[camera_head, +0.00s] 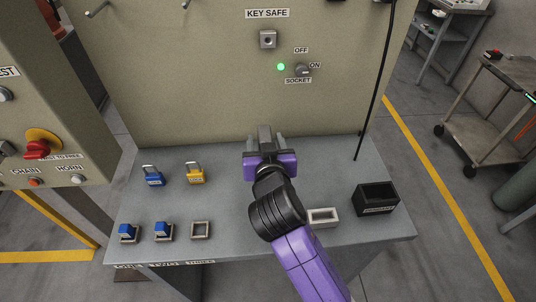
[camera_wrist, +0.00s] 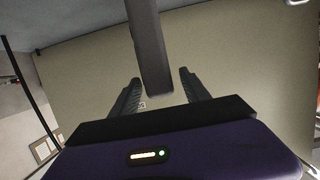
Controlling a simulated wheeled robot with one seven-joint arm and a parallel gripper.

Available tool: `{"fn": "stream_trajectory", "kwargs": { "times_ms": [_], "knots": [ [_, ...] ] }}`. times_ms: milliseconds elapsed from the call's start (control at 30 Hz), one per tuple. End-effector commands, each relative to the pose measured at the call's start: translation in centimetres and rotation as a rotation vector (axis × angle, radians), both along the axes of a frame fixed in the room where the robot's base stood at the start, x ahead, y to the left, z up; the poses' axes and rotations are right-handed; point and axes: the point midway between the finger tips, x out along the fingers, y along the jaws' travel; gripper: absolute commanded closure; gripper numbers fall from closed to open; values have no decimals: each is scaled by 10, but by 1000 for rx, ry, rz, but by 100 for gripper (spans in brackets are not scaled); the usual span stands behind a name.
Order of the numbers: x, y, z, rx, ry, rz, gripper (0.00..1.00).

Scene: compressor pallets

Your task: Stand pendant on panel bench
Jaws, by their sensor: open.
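In the wrist view the pendant (camera_wrist: 148,45) comes down from the top edge between my fingers. My gripper (camera_head: 266,145) is open around it; in the wrist view my gripper (camera_wrist: 160,88) has a visible gap on each side of the bar. The pendant's lower end is hidden behind my gripper in the head view, so I cannot see whether it touches the bench.
A blue padlock (camera_head: 153,176) and a yellow padlock (camera_head: 195,173) are on the left. Small blue-topped blocks (camera_head: 129,231) are at the front left. A pale tray (camera_head: 323,217) and black open box (camera_head: 376,199) are right. A black cable (camera_head: 377,90) hangs at the back right.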

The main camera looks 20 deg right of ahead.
Motion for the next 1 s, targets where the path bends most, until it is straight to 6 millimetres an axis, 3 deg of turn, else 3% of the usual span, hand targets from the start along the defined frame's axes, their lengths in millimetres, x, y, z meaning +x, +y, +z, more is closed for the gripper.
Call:
{"fn": "stream_trajectory", "kwargs": {
  "times_ms": [300,500,1000],
  "knots": [
    [-61,20,18,1,0,3,46],
    [-85,28,27,1,0,1,46],
    [-94,30,31,1,0,0,46]
  ]
}}
